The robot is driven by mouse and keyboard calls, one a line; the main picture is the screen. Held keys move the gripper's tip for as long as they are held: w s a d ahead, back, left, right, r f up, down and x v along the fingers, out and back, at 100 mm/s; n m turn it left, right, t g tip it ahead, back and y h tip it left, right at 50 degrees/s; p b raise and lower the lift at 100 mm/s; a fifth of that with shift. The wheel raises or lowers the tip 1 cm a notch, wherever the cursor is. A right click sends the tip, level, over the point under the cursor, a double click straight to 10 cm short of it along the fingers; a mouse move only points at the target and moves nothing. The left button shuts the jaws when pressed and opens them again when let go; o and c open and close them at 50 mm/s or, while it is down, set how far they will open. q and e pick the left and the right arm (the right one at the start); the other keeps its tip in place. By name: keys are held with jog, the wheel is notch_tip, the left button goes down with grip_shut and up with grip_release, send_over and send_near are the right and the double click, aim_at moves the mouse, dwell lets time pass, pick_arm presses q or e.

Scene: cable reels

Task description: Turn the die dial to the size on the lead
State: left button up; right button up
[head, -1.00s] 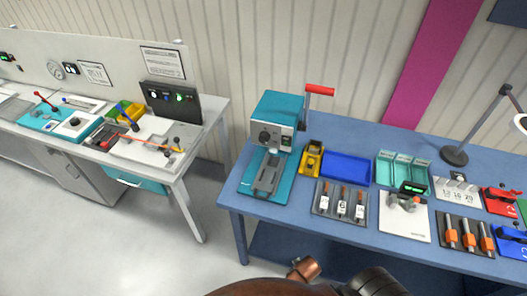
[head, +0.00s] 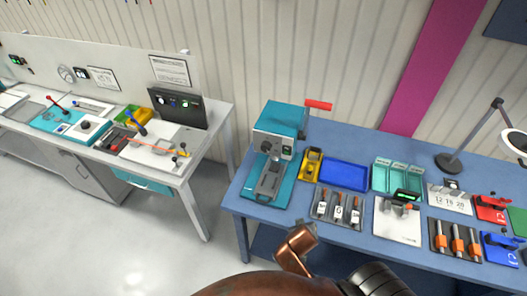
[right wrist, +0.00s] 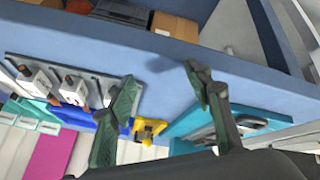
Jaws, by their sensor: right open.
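The teal press (head: 280,125) stands at the left end of the blue table, with a red-handled lever beside it. Its dark round dial (head: 266,146) is on the grey front face, too small to read. Several leads (head: 338,209) with white number tags lie in a grey tray in front of the blue bin; I cannot read the tags surely. My right gripper (right wrist: 160,75) is open and empty in the right wrist view, fingers wide apart near the table edge. The press's teal base (right wrist: 190,120) shows beyond it. My left gripper is not in view.
Teal bins (head: 395,176), a white board (head: 397,222), an orange-handled tool tray (head: 457,240) and a lamp (head: 480,135) are farther right. A white workbench (head: 165,165) is at left, with floor between.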

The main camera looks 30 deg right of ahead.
jog(key=w+r+m+t+h, duration=0.25)
jog(key=w+r+h, duration=0.25)
jog(key=w+r, duration=0.5)
jog(key=m+t+h, duration=0.4)
jog(key=t, duration=0.1)
send_near(265, 150)
jog(key=x, duration=0.2)
jog(key=shift+n, duration=0.25)
jog(key=p+x, duration=0.1)
jog(key=x, duration=0.2)
jog(key=p+x, duration=0.2)
jog(key=shift+w+d+r, duration=0.25)
jog(key=shift+w, duration=0.05)
jog(key=shift+w+d+f+g, duration=0.1)
jog(key=shift+w+d+g, duration=0.2)
jog(key=shift+d, duration=0.1)
jog(key=shift+c, duration=0.7)
jog(key=c, duration=1)
jog(key=shift+a, duration=0.15)
jog(key=shift+f, duration=0.1)
